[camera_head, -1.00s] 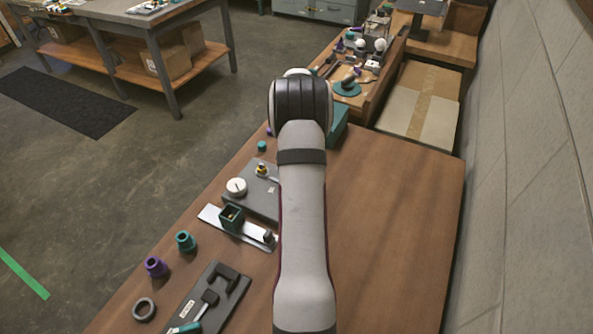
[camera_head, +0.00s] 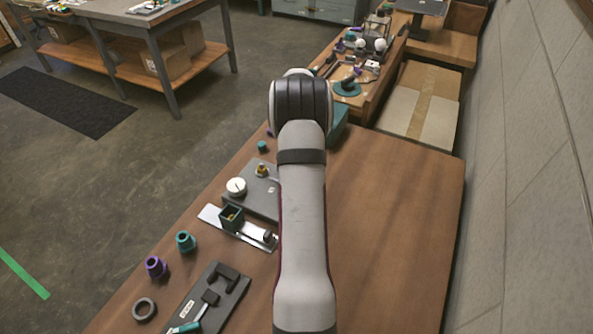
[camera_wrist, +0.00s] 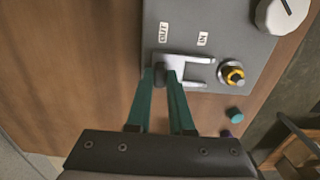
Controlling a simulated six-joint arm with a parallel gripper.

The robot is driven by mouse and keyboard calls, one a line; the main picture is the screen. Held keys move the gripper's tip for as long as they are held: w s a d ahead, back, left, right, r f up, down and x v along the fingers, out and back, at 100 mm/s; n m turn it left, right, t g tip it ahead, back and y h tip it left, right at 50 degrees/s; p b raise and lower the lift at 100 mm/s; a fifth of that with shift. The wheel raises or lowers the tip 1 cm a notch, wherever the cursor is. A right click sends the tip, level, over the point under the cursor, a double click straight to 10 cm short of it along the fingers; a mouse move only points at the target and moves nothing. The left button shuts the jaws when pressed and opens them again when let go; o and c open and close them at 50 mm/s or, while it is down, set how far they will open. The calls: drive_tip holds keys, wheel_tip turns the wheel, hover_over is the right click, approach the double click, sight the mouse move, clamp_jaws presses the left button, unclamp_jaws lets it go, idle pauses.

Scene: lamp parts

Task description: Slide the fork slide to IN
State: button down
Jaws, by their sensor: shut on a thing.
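The fork slide (camera_wrist: 188,71) is a silver two-pronged piece on a grey panel (camera_wrist: 185,15) in the wrist view. Its prongs point right, toward a brass post with a yellow collar (camera_wrist: 231,74). The prong tips look just short of the collar. Its dark knob (camera_wrist: 160,79) is level with the OUT label (camera_wrist: 163,33), left of the IN label (camera_wrist: 202,39). My gripper (camera_wrist: 161,74) has its two green fingers shut on the knob. In the head view the panel (camera_head: 262,202) is partly behind my arm, which hides the gripper.
A white dial (camera_head: 237,187) sits on the panel. Teal (camera_head: 186,241) and purple (camera_head: 156,267) collars and a dark ring (camera_head: 144,309) stand along the left edge. The table right of my arm is clear.

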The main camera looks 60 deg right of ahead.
drive_tip(key=w, duration=0.6)
drive_tip(key=shift+w, duration=0.1)
drive_tip(key=c, duration=0.8)
unclamp_jaws()
wheel_tip(320, 180, up, 16)
